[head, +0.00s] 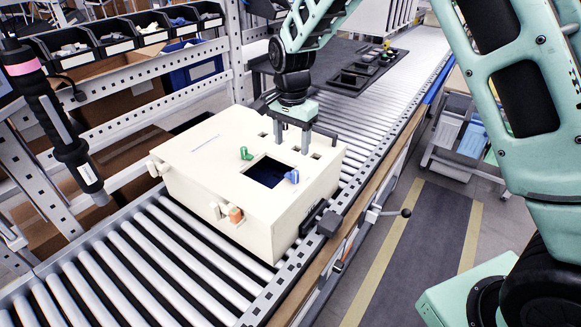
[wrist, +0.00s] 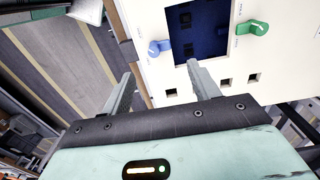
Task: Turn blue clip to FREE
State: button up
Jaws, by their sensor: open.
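The blue clip (head: 292,176) sits on the top face of the cream box (head: 205,165), at the right edge of a dark square opening (head: 266,172). The blue clip also shows in the wrist view (wrist: 159,47), left of the opening, beside small lettering I cannot read. A green clip (head: 246,153) sits on the opening's other side; it shows in the wrist view (wrist: 252,28). My gripper (head: 294,139) is above the far part of the box. Its two fingers are apart and empty. In the wrist view the blue clip lies ahead of the fingertips, not between them.
The box rests on a roller conveyor (head: 150,255). An orange-tipped knob (head: 235,215) projects from its front side. A hanging screwdriver (head: 60,125) is at the left. A dark tray (head: 368,68) lies farther along. Small square holes are in the box top near my fingers.

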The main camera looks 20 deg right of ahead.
aim_at(292, 175)
notch_tip(292, 175, down, 10)
jog(key=shift+f+p, duration=0.1)
jog(key=shift+p, duration=1.05)
jog(key=c, duration=1)
